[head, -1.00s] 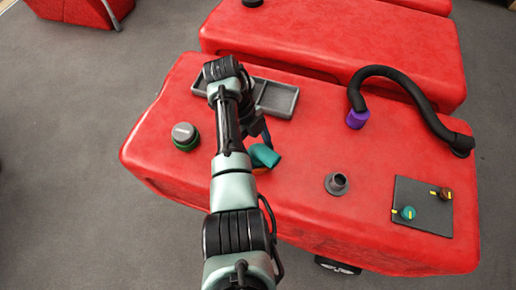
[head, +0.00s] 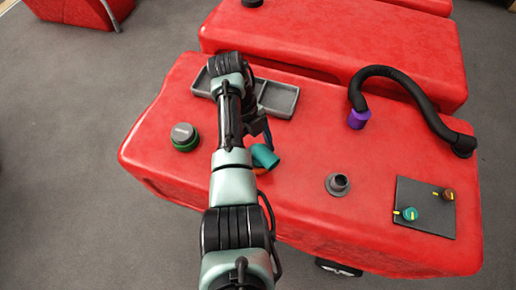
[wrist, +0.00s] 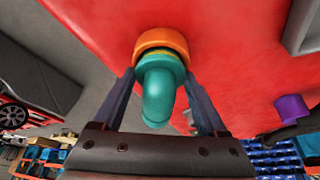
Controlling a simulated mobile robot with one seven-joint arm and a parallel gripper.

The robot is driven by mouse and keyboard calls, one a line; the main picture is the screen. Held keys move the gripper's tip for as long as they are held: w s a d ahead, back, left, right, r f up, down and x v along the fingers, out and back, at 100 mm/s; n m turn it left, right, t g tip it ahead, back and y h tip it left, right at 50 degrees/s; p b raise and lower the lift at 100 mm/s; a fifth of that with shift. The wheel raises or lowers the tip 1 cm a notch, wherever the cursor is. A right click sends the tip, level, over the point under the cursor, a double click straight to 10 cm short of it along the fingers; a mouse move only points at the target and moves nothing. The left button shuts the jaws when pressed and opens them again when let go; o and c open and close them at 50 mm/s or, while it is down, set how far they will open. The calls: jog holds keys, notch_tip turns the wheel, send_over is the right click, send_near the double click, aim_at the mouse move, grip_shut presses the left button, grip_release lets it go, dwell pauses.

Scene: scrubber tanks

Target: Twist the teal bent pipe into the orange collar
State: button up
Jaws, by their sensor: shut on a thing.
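The teal bent pipe (wrist: 159,92) is between the two fingers of my gripper (wrist: 159,76) in the wrist view, and the gripper is shut on it. Its far end meets the orange collar (wrist: 160,38), with a thin yellowish band showing at the joint. How deep the pipe sits in the collar cannot be told. In the head view the pipe (head: 264,156) shows beside my arm, and only a sliver of the orange collar (head: 259,171) shows below it. My arm hides much of the gripper there.
A grey divided tray (head: 279,98) lies behind the pipe. A green-and-grey round piece (head: 185,136) stands left of my arm. To the right are a grey flanged socket (head: 338,184), a dark panel with knobs (head: 425,222), and a black hose (head: 410,85) with a purple end (head: 359,119).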

jog(key=shift+s+f, duration=0.15)
jog(key=o, duration=1.3)
jog(key=shift+o, duration=0.2)
jog(key=shift+d, duration=0.1)
jog(key=shift+c, duration=0.3)
jog(key=shift+o, duration=0.3)
jog(key=shift+r+p, duration=0.6)
notch_tip(320, 180, up, 6)
jog(key=p, duration=0.5)
